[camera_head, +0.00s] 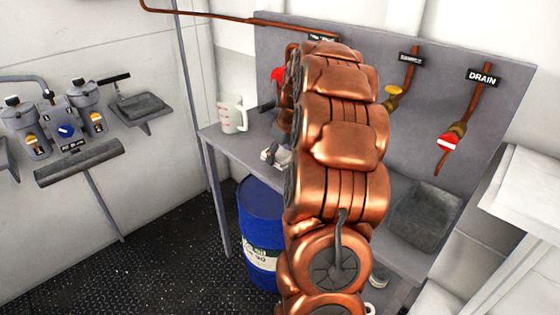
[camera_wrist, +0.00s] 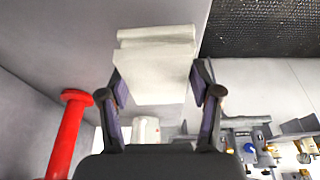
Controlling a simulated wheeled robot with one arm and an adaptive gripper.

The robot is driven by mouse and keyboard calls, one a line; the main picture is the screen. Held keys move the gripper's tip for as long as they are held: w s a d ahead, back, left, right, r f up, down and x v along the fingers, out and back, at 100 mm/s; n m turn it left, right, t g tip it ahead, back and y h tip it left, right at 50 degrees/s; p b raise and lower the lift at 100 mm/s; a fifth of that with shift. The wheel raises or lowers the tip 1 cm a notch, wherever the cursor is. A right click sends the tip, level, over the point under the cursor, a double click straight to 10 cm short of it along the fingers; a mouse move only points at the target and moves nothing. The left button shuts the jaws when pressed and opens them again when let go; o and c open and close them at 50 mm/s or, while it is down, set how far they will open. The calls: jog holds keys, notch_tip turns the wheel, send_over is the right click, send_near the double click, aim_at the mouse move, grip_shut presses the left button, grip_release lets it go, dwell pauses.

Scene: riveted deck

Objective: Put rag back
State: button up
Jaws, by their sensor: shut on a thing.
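A folded white rag (camera_wrist: 155,70) is between the two fingers of my gripper (camera_wrist: 158,92) in the wrist view, with a finger against each side. My gripper is shut on it. In the head view my copper-coloured arm hides most of the gripper. A small whitish patch, probably the rag (camera_head: 277,156), shows just left of the arm, over the grey bench (camera_head: 250,145). I cannot tell from these views whether the rag touches the bench top.
A white jug (camera_head: 232,114) stands on the bench's left end. A blue drum (camera_head: 260,222) stands below. A grey tray (camera_head: 425,215) is right of my arm. Pipes with a yellow valve (camera_head: 394,92) and a red DRAIN valve (camera_head: 449,142) line the back panel. A red part (camera_wrist: 68,130) is close to my gripper.

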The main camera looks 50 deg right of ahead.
jog(key=shift+w+d+f, duration=0.1)
jog(key=shift+w+d, duration=0.05)
jog(key=shift+d, duration=0.2)
notch_tip(320, 180, down, 2)
jog(key=shift+a+f+p, duration=0.1)
jog(key=shift+f+p, duration=0.1)
jog(key=shift+p, duration=0.2)
jog(key=shift+f, duration=0.45)
jog(key=shift+f, duration=0.25)
jog(key=o, duration=1.1)
jog(key=shift+r, duration=0.15)
jog(key=shift+r, duration=0.2)
jog(key=b+v, duration=0.1)
jog(key=v, duration=1)
jog(key=shift+r, duration=0.35)
